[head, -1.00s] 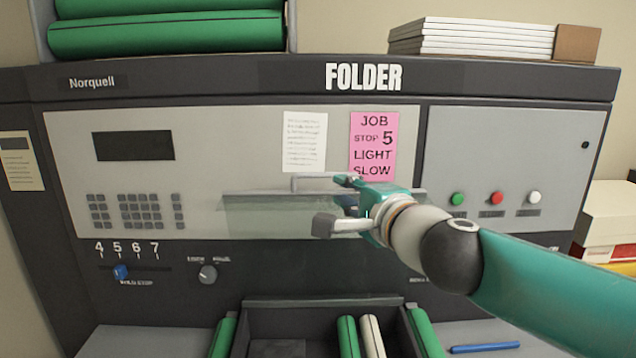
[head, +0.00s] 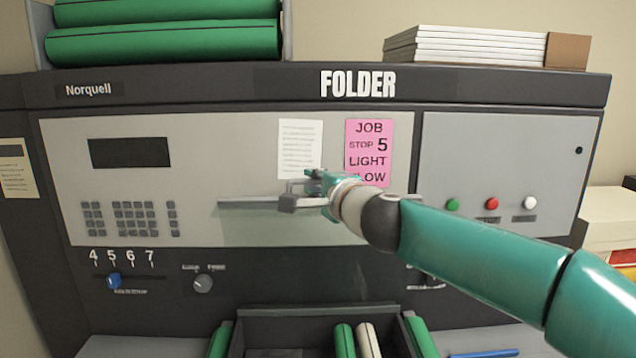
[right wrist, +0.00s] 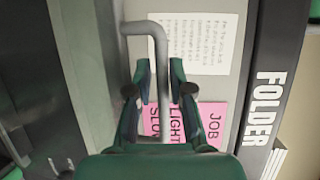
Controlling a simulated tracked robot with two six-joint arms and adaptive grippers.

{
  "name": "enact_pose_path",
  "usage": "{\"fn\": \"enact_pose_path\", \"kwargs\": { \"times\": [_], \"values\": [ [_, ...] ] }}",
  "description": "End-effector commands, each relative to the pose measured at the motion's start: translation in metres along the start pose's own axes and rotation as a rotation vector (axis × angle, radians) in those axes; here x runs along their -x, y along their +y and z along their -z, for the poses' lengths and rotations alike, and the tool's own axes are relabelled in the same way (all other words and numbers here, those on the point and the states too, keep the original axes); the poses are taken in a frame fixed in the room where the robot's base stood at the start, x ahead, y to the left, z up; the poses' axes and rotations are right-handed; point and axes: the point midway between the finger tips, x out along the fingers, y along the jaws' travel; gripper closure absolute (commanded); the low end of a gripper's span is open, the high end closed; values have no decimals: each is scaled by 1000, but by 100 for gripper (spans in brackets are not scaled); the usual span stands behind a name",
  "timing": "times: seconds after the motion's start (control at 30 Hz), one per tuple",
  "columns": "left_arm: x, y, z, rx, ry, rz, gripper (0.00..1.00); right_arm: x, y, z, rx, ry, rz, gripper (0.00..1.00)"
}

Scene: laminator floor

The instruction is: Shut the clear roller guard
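The clear roller guard (head: 265,214) is a see-through panel with a grey edge bar, low in the middle of the folder's front. It stands out against the panel; I cannot tell its exact angle. Its grey bar handle (right wrist: 158,60) shows in the right wrist view. My right gripper (head: 300,188) is at the handle and partly hides it in the head view. In the right wrist view the right gripper's fingers (right wrist: 160,90) are spread, one on each side of the handle bar, with gaps visible. My left gripper is not in view.
A pink job card (head: 368,150) and a white sheet (head: 300,148) are on the panel just above. Green, red and white buttons (head: 492,203) are at the right. A blue slider (head: 113,281) and a knob (head: 203,284) are lower left. Green rollers (head: 165,42) lie on top.

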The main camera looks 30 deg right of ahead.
Motion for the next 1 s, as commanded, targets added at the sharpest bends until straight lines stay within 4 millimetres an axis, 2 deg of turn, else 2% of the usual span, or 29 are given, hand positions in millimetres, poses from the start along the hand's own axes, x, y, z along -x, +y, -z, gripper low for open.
{"fn": "enact_pose_path", "kwargs": {
  "times": [0.03,0.1,0.4,0.43,0.63,0.87,1.0],
  "values": [
    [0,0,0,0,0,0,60,0,0,0,0,0,0,91],
    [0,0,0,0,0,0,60,0,0,0,0,0,0,100],
    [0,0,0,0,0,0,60,0,1,0,0,0,-2,100],
    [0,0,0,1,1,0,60,0,1,8,-2,5,-2,100],
    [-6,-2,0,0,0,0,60,3,4,0,3,2,6,100],
    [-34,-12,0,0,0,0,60,18,14,-7,21,-1,50,100],
    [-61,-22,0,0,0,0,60,35,23,-14,39,-3,98,100]
  ]
}}
